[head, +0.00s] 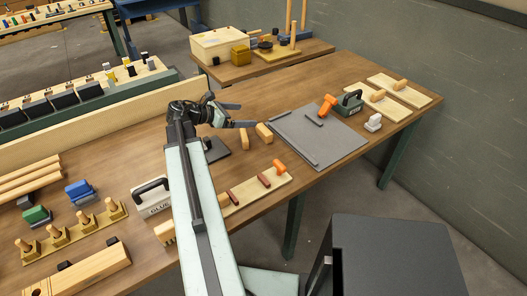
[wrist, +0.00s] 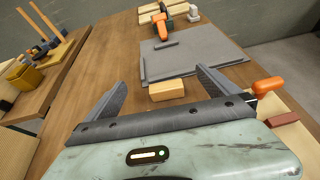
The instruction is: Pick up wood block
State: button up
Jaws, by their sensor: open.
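A pale wood block (head: 264,132) lies on the brown table beside the grey mat's left edge. In the wrist view the wood block (wrist: 172,90) lies ahead of my gripper (wrist: 159,78), between the lines of its two fingers. Neither finger clearly touches a block.
The grey mat (head: 318,142) holds an orange-handled tool (head: 327,105) and a dark bar. A board with an orange-handled piece (head: 279,167) lies nearer the front edge. A white block labelled GLUE (head: 152,198) stands left of my arm.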

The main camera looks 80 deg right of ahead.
jog(key=b, duration=0.4)
send_near(263, 129)
jog(key=shift+s+a+f, duration=0.15)
jog(key=shift+s+a, duration=0.05)
jog(key=shift+b+x, duration=1.6)
jog(key=shift+x, duration=2.35)
jog(key=shift+w+d, duration=0.1)
jog(key=c, duration=1.4)
jog(key=shift+o, duration=0.2)
notch_tip(263, 129, up, 10)
jog(key=p, duration=1)
jog(key=shift+r, duration=0.2)
